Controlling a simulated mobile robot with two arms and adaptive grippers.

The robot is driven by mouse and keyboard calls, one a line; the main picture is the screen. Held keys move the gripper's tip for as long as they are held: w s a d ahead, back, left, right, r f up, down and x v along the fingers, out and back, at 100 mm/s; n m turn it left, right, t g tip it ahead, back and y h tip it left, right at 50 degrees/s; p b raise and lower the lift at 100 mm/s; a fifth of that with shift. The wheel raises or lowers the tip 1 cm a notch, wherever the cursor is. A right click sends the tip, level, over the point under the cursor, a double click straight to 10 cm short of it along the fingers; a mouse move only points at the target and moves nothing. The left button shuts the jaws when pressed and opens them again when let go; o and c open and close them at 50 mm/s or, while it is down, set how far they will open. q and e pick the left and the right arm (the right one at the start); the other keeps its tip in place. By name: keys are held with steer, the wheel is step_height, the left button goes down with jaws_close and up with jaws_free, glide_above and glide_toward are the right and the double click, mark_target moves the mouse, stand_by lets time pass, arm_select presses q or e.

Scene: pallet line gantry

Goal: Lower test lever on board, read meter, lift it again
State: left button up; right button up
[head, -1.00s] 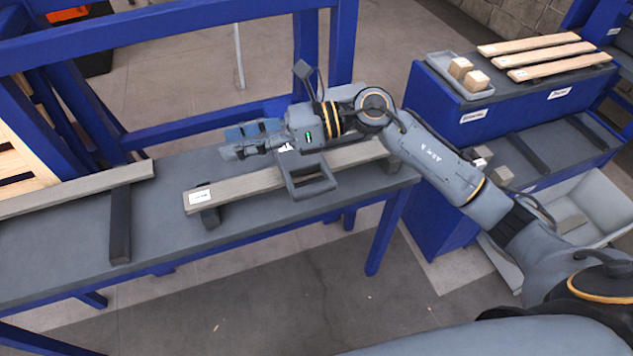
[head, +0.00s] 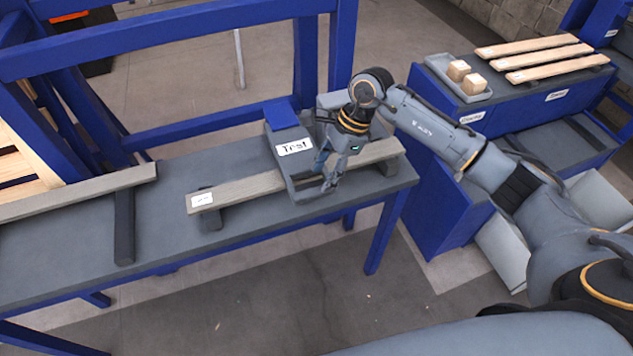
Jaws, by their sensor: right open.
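The board (head: 250,188) is a grey-brown plank lying across two dark supports on the bench, with a small white label on its left end. A grey tester marked "Test" (head: 290,160) stands over the board, with a blue block (head: 282,115) at its back. The grey U-shaped lever handle (head: 304,192) reaches forward from the tester, low over the board. My right gripper (head: 326,176) points down at the handle's right side, with its fingers open. I cannot tell whether they touch it. No meter reading can be made out. My left gripper is not in view.
The grey bench top (head: 160,225) has free room in front of the board. Another plank (head: 75,192) lies at the left. Blue gantry posts (head: 343,45) rise behind. A blue cabinet (head: 440,190) at the right carries pale slats (head: 540,58) and a tray (head: 445,72) with two blocks.

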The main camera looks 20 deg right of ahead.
mark_target(315, 190)
steer(key=shift+p+x, duration=0.5)
steer(key=shift+x, duration=2.15)
jaws_close()
